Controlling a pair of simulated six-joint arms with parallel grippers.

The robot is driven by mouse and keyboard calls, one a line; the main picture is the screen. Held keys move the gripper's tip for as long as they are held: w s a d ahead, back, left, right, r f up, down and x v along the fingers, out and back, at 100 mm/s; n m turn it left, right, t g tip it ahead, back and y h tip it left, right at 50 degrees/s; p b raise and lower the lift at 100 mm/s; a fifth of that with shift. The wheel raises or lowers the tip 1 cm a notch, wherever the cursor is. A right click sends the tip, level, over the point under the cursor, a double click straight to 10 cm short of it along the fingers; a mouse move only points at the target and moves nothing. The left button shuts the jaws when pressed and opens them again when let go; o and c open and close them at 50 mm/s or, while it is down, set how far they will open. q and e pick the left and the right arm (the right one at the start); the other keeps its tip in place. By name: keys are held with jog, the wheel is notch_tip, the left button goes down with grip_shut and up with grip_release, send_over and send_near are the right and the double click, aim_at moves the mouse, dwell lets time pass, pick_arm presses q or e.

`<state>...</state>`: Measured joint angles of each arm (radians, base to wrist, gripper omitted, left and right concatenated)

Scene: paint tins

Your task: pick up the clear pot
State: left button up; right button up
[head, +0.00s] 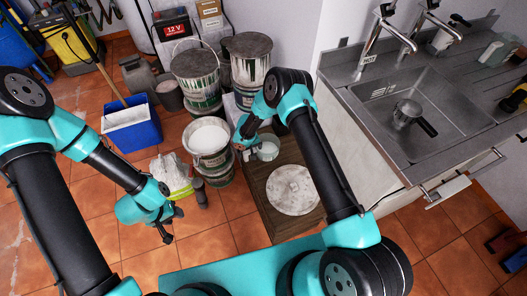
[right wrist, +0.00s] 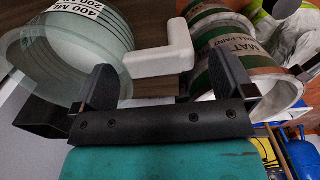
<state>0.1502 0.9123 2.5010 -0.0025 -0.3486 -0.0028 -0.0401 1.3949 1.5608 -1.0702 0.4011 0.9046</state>
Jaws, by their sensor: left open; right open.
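The clear pot (head: 267,150) stands at the back of the wooden cabinet top (head: 262,190) in the head view. In the right wrist view the clear pot (right wrist: 85,45) is see-through, with a white label of black markings and a white handle (right wrist: 160,52). My right gripper (right wrist: 168,88) is open, its fingers spread either side of the handle's near end; I cannot tell whether they touch it. In the head view my right gripper (head: 246,148) is just left of the pot and hides part of it. My left gripper (head: 174,226) is open and empty above the tiled floor.
A paint-stained round disc (head: 293,190) lies on the cabinet, in front of the pot. An open tin of white paint (head: 209,136) stands left of my right gripper. Stained tins (head: 197,75) stand behind. A sink (head: 415,112) is at the right. A blue bucket (head: 131,125) is at the left.

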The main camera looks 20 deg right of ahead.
notch_tip(320, 180, down, 4)
jog(key=shift+f, duration=0.2)
dwell(0.4)
jog(key=c, duration=1.2)
